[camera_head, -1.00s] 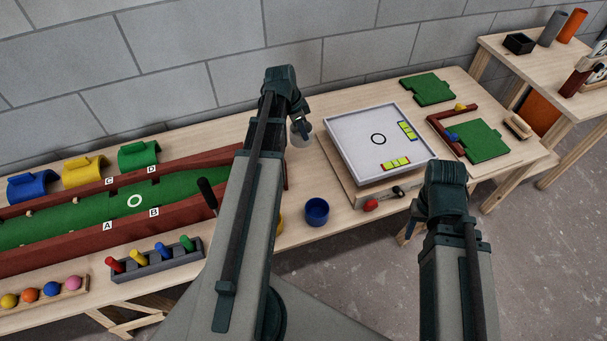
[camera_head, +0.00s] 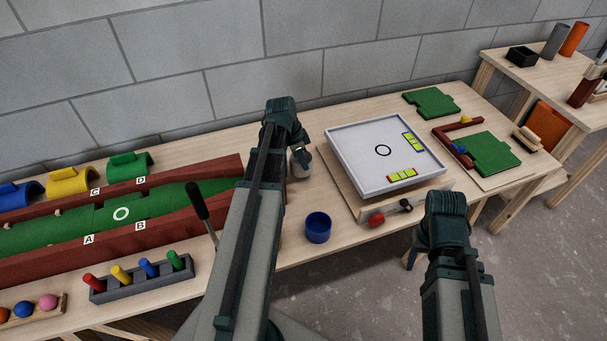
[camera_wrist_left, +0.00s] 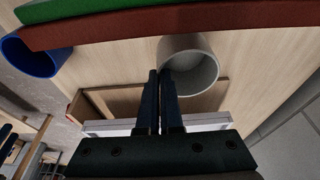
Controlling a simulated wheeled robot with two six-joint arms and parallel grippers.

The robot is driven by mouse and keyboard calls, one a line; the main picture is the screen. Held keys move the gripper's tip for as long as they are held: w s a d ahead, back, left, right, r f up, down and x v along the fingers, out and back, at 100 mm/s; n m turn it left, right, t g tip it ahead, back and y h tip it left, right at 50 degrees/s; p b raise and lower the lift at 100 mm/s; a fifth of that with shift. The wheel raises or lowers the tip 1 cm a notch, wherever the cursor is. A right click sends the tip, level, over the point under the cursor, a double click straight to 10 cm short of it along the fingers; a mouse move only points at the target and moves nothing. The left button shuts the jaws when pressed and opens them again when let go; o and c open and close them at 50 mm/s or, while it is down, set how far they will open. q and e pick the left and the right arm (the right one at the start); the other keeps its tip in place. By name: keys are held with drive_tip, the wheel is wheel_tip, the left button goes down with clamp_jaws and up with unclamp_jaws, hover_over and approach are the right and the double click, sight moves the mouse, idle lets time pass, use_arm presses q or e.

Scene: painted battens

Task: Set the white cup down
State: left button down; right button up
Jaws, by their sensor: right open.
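The white cup (camera_head: 301,166) is at the table's middle, just left of the white-grey tray, and my left arm partly covers it. In the left wrist view the cup (camera_wrist_left: 203,68) shows its round mouth, and its rim lies at the fingers. My left gripper (camera_wrist_left: 160,74) has its two fingers close together, with the cup's wall between them. Whether the cup's base touches the table is hidden. My right gripper (camera_head: 412,256) is in front of the table's front edge, apart from the cup. Its fingers are mostly hidden behind its wrist.
A blue cup (camera_head: 318,228) stands near the front edge. The pale tray (camera_head: 340,150) with yellow-green pieces is right of the white cup. A green lane with red-brown walls (camera_head: 190,222) lies left. Bare wood separates the cups.

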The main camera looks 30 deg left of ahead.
sight(303, 176)
use_arm(q)
drive_tip(key=shift+f+b, duration=1.8)
drive_tip(key=shift+f, duration=0.2)
drive_tip(key=c, duration=1.1)
unclamp_jaws()
drive_tip(key=shift+r, duration=0.1)
drive_tip(key=p+v, duration=1.1)
drive_tip(key=v, duration=0.1)
drive_tip(key=shift+r+p, duration=0.1)
drive_tip(key=shift+p, duration=0.2)
